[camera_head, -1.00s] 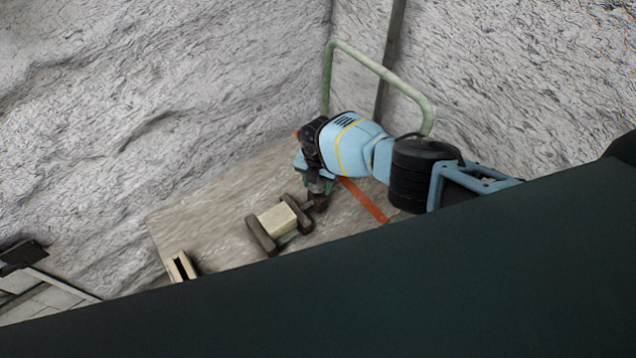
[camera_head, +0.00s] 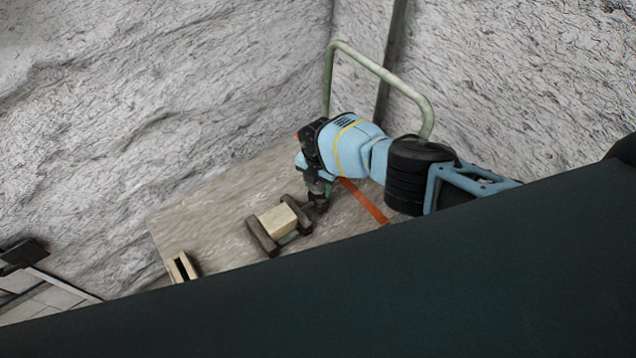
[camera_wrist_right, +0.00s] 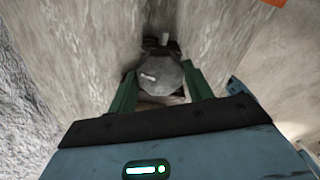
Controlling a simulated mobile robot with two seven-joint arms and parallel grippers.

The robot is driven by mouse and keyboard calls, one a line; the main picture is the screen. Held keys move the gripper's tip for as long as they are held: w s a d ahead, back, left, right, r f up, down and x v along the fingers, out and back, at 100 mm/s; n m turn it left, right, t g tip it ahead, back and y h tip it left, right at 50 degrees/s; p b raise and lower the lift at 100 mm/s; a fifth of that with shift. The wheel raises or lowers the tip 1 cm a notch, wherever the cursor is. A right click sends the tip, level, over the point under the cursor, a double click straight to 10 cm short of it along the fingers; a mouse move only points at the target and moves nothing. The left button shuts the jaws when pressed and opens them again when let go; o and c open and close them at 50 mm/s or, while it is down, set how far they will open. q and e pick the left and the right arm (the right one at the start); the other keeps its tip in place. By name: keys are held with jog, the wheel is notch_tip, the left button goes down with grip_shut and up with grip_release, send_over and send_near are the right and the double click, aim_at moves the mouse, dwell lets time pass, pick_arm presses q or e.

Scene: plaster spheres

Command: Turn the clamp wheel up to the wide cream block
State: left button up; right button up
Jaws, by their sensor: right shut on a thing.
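The wide cream block (camera_head: 278,220) sits between the two brown jaws of the clamp (camera_head: 262,238) on the table. I cannot tell whether the jaw nearer the wheel touches the block. My right gripper (camera_head: 318,195) points down at the wheel end of the clamp, right of the block. In the right wrist view, the round grey clamp wheel (camera_wrist_right: 162,77) with a small pale mark lies between the green fingers of my right gripper (camera_wrist_right: 160,88), which is shut on it. In the head view the gripper mostly hides the wheel. My left gripper is not in view.
A small cream piece with a dark slot (camera_head: 182,267) stands at the table's left front. An orange stripe (camera_head: 362,201) crosses the table (camera_head: 205,225) to the right. A green rail (camera_head: 385,70) rises behind my arm. Rough pale walls close the back.

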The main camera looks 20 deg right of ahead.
aim_at(318, 185)
dwell(0.5)
jog(key=o, duration=1)
jog(key=shift+c, duration=0.2)
jog(key=shift+r, duration=0.15)
jog(key=shift+w+r, duration=0.1)
jog(key=shift+r, duration=3.65)
